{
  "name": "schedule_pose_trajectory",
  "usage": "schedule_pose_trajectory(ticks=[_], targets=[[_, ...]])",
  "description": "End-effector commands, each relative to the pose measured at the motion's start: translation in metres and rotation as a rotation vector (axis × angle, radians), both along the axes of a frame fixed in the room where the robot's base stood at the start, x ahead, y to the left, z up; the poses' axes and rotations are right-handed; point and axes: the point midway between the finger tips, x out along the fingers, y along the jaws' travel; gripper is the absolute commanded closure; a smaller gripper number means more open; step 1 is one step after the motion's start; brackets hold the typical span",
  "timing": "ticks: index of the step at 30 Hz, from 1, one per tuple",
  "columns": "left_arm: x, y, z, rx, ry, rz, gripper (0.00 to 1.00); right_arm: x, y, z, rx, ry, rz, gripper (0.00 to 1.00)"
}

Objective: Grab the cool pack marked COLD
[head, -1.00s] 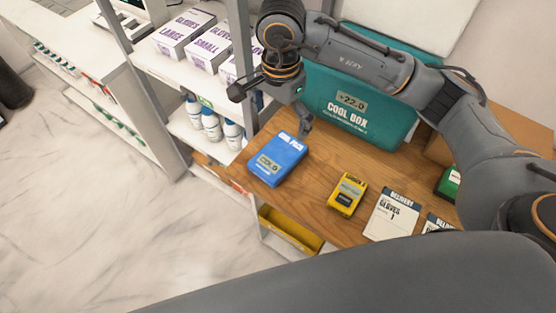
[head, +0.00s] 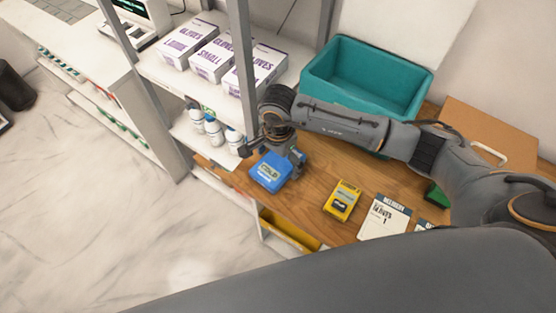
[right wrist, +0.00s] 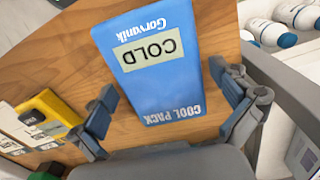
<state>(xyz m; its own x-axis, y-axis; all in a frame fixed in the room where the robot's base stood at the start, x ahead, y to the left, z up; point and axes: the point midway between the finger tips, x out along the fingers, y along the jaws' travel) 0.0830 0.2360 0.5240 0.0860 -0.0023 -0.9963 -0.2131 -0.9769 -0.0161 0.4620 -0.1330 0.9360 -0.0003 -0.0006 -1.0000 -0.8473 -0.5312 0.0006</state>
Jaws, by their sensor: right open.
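My right gripper (head: 285,155) is low over the pack's far side in the head view. In the right wrist view my right gripper (right wrist: 163,85) is open, one finger on each side of the pack, with a visible gap at the left finger. My left gripper is not in view.
An open teal box (head: 372,70) stands behind my right arm. A yellow device (head: 342,200) and delivery cards (head: 385,217) lie right of the pack. A shelf post (head: 243,70), glove boxes (head: 222,60) and white bottles (head: 213,130) are close on the left.

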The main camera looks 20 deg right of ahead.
Motion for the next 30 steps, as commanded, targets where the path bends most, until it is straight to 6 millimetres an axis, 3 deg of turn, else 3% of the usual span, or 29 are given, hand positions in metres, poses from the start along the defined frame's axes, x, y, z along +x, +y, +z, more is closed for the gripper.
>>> schedule_pose_trajectory(ticks=[8, 17, 30], targets=[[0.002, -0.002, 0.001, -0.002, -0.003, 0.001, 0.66, 0.0, 0.0, -0.003, 0.001, -0.001, 0.001, 0.02], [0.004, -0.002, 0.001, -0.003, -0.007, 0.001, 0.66, 0.0, 0.0, -0.003, 0.0, 0.0, 0.0, 0.63], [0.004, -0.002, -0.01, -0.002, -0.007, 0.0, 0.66, 0.001, 0.001, 0.006, 0.002, -0.005, 0.001, 0.65]])
